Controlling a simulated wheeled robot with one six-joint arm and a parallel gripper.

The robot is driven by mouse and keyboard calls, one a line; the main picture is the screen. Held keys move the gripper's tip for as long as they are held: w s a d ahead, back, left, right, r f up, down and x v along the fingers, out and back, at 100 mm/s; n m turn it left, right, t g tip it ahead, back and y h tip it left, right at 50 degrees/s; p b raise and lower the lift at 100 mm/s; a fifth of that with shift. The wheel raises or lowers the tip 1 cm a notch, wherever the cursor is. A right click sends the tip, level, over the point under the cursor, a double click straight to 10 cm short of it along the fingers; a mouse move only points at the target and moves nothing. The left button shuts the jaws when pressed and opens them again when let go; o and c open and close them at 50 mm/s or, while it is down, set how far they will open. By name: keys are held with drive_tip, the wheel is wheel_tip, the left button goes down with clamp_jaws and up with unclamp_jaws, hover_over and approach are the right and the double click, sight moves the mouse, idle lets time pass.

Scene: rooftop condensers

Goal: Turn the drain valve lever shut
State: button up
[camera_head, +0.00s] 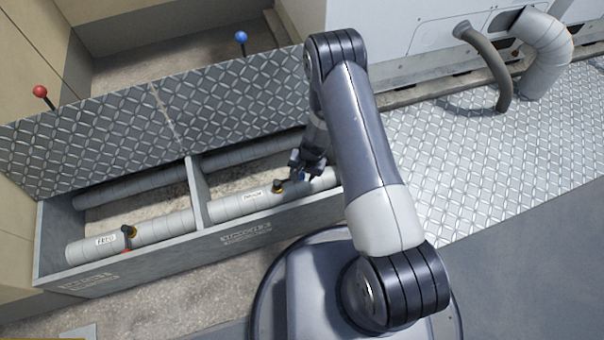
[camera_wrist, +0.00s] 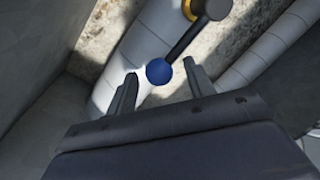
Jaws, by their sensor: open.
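The valve lever (camera_wrist: 186,38) is a dark rod ending in a blue ball (camera_wrist: 159,71). It runs from a dark hub (camera_wrist: 217,8) with a yellow collar on a pale pipe (camera_head: 232,206). The valve body (camera_head: 277,187) also shows in the head view, in the trough beside a small label. My gripper (camera_head: 300,168) is down at the trough, just right of the valve. In the wrist view its fingers are open, one on each side of the blue ball, with gaps visible. How deep the ball sits between them is hard to tell.
A second valve (camera_head: 127,234) with a red-tipped lever is on the pipe further left. The grey trough (camera_head: 196,192) has a cross divider and walls. Tread plates (camera_head: 90,130) lie behind it. Red (camera_head: 40,91) and blue (camera_head: 240,37) knobs on rods stand near the plates.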

drive_tip(key=shift+s, duration=0.1)
clamp_jaws()
idle(0.5)
